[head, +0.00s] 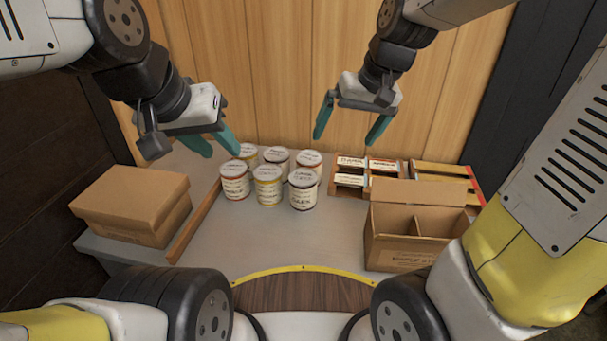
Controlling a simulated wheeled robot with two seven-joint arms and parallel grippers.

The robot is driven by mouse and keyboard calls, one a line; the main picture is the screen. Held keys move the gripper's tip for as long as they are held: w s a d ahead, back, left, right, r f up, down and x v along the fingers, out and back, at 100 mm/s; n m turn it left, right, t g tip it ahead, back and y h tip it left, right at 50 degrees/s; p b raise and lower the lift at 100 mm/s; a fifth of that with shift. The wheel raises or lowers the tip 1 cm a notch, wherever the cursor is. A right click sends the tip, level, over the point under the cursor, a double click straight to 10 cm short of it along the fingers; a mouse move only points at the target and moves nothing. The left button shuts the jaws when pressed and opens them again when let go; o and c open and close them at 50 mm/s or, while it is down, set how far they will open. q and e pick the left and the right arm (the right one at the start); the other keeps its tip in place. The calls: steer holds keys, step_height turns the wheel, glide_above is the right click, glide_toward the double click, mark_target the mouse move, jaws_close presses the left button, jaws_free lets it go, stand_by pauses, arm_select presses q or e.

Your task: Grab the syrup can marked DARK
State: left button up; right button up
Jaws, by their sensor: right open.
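Several syrup cans with pale labels stand upright in two rows on the grey table. The front row has a left can (235,182), a middle can with gold edges (268,187) and a right can with dark red edges (303,189). Behind are a left (248,154), a middle (277,158) and a right can (308,162). The lettering is too small for me to tell which says DARK. My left gripper (222,154) is empty, its teal fingers apart, above and left of the cans. My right gripper (345,140) is open and empty, above and behind the right-hand cans.
A closed cardboard box (130,200) sits at the left, beside a wooden strip (195,222). An open divided carton (400,248) stands at the right front. Behind it is a wooden rack (349,191) with labelled compartments. Table before the cans is clear; a wooden wall rises behind.

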mark_target(303, 177)
steer(key=w+a+f+g+h, duration=0.1)
steer(key=w+a+f, duration=0.2)
steer(key=f, duration=0.3)
steer(key=w+a+f+n+g+h, duration=0.1)
steer(key=w+a+f, duration=0.2)
steer(key=w+f, duration=0.2)
steer(key=w+a+f+n+g+h, duration=0.1)
steer(key=w+a+f, duration=0.2)
steer(key=f, duration=0.5)
steer(key=shift+w+a+f, duration=0.15)
steer(key=shift+w+f, duration=0.05)
steer(key=shift+w, duration=0.45)
step_height(303, 177, down, 8)
steer(key=shift+f, duration=0.1)
steer(key=c, duration=2)
steer(key=shift+c, duration=0.7)
